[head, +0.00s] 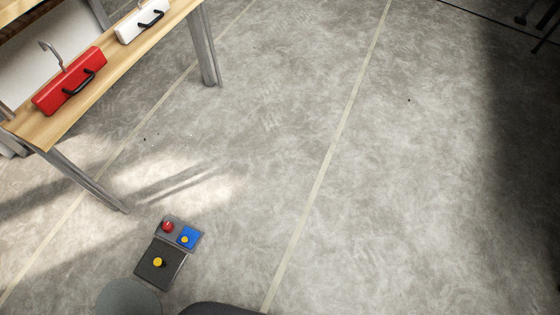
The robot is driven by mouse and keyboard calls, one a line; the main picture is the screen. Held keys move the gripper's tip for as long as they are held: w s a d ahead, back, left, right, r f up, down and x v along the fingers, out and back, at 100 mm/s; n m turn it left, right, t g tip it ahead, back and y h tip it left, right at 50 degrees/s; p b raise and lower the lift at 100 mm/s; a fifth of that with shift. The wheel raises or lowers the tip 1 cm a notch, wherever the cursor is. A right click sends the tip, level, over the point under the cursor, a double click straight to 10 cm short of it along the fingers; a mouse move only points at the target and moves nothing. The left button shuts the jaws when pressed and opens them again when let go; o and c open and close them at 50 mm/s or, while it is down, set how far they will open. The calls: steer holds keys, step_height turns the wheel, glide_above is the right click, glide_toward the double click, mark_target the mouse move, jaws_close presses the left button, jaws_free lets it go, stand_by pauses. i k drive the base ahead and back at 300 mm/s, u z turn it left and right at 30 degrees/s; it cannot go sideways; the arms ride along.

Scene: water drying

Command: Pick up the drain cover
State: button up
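A dark square plate with a yellow knob (150,271) lies flat on the floor at the lower left of the head view; it may be the drain cover, but I cannot tell for sure. Against its upper edge is a grey panel (176,222) bearing a red knob (168,227) and a blue square with a yellow knob (190,235). No gripper of mine can be made out in the head view, so its state is hidden.
A wooden table (125,72) on metal legs (90,184) stands at the upper left. On it are a red case (52,94) and a white case (131,29), both with black handles. The floor (400,200) at the middle and right is clear.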

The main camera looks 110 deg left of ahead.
mark_target(159, 265)
steer(key=z, duration=2.85)
steer(key=k, duration=2.6)
steer(key=z, duration=2)
